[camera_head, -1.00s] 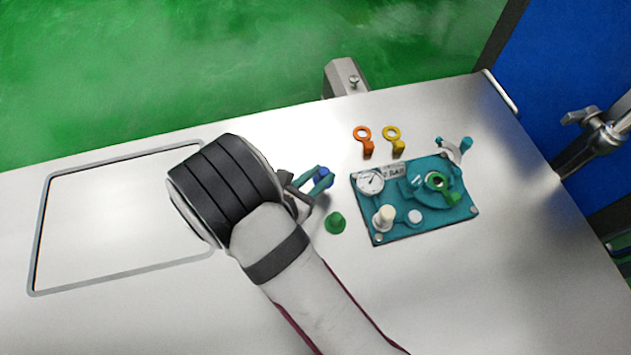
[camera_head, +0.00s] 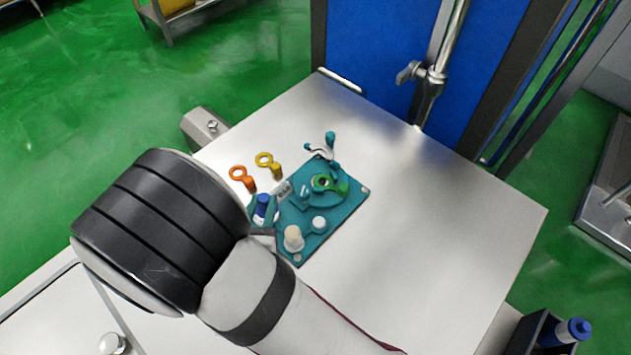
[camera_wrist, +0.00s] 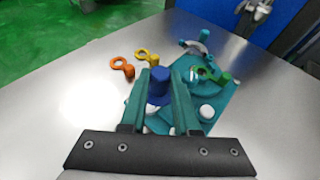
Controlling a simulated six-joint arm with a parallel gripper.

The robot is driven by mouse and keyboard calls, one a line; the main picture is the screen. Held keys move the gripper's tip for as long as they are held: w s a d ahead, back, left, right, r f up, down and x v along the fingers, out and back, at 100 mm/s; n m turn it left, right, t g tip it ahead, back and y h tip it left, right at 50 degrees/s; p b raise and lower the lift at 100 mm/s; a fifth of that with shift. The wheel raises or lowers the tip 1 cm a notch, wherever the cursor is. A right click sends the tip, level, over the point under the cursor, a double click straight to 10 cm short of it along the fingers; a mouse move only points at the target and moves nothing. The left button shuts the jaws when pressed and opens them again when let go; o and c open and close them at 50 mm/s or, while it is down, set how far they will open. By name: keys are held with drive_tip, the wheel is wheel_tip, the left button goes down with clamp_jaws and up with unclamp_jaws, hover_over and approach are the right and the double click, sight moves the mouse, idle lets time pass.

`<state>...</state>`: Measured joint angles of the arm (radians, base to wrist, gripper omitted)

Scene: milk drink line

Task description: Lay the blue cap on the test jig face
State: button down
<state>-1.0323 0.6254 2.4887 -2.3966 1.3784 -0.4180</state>
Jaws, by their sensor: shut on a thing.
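The blue cap (camera_head: 262,206) is between the teal fingers of my gripper (camera_head: 263,211), which is shut on it. In the wrist view, the cap (camera_wrist: 160,82) sits upright between the fingertips (camera_wrist: 160,92). The test jig is a teal plate (camera_head: 338,212) on the metal table, with a raised round teal part, a green ring-handled piece (camera_head: 325,183), a cream cylinder (camera_head: 293,238) and a white round knob (camera_head: 319,224). I cannot tell the cap's height above the plate.
The table (camera_head: 430,210) is clear to the right. A blue panel (camera_head: 375,50) rises beyond the table.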

drive_tip(key=w+d+r+m+h, duration=0.1)
drive_tip(key=w+d+m+h, duration=0.25)
drive_tip(key=w, duration=0.25)
drive_tip(key=m+g+h, duration=0.3)
drive_tip(key=h, duration=0.1)
hover_over(317, 185)
drive_tip(key=shift+f, duration=4)
drive_tip(key=shift+f, duration=0.25)
drive_tip(key=c, duration=0.6)
unclamp_jaws()
drive_tip(key=shift+o, duration=0.2)
drive_tip(key=shift+s+a, duration=0.1)
